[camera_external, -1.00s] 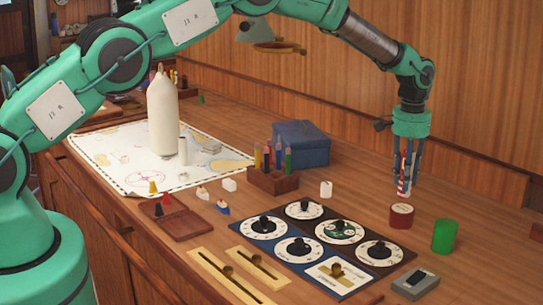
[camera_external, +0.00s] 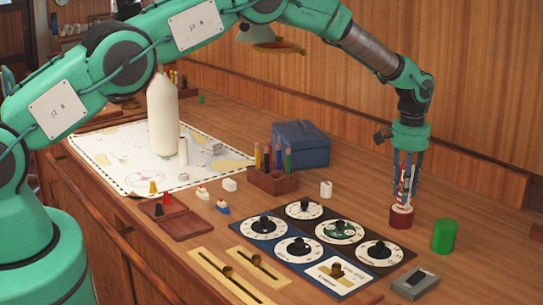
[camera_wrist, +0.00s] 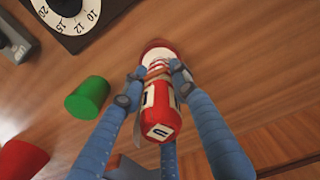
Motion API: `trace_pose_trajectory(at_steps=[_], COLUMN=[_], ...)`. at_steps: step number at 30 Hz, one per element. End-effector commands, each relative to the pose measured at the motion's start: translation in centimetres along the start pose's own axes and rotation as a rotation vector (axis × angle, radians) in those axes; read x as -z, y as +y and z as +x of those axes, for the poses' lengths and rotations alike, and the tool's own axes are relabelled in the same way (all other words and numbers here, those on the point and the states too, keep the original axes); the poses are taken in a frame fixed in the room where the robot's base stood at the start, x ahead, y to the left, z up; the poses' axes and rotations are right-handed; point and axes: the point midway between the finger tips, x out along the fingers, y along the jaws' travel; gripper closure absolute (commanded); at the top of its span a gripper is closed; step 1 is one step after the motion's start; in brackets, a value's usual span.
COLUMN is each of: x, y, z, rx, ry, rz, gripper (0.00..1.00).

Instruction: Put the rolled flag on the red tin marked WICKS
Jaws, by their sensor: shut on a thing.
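The rolled flag (camera_external: 403,190) is a slim roll in red and white, held about upright in my gripper (camera_external: 406,182). In the wrist view my gripper (camera_wrist: 153,75) has its blue fingers closed around the flag (camera_wrist: 163,115). The red tin (camera_external: 401,217) stands on the wooden counter directly below, with a pale top. The lower end of the flag is at or just above the tin's top; I cannot tell whether they touch. In the wrist view the tin (camera_wrist: 158,43) shows just past the flag's far end, mostly hidden. Its marking is not readable.
A green cylinder (camera_external: 445,236) stands right of the tin, and a grey device (camera_external: 415,284) lies nearer the front. The dial panel (camera_external: 371,275) is to the left. A blue box (camera_external: 301,144) and a pencil holder (camera_external: 272,181) stand further left. The counter behind the tin is clear.

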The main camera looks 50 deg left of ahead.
Motion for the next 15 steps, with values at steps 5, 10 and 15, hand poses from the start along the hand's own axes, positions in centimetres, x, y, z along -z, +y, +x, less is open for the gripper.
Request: trace_pose_trajectory(at_steps=[5, 10, 15], x=[-0.01, -0.03, -0.02], y=[0.0, -0.01, -0.01], z=[0.02, 0.29, 0.24], rx=[0.0, 0.0, 0.0], ry=[0.0, -0.001, -0.001], rz=[0.0, 0.0, 0.0], gripper=[0.99, 0.64, 0.53])
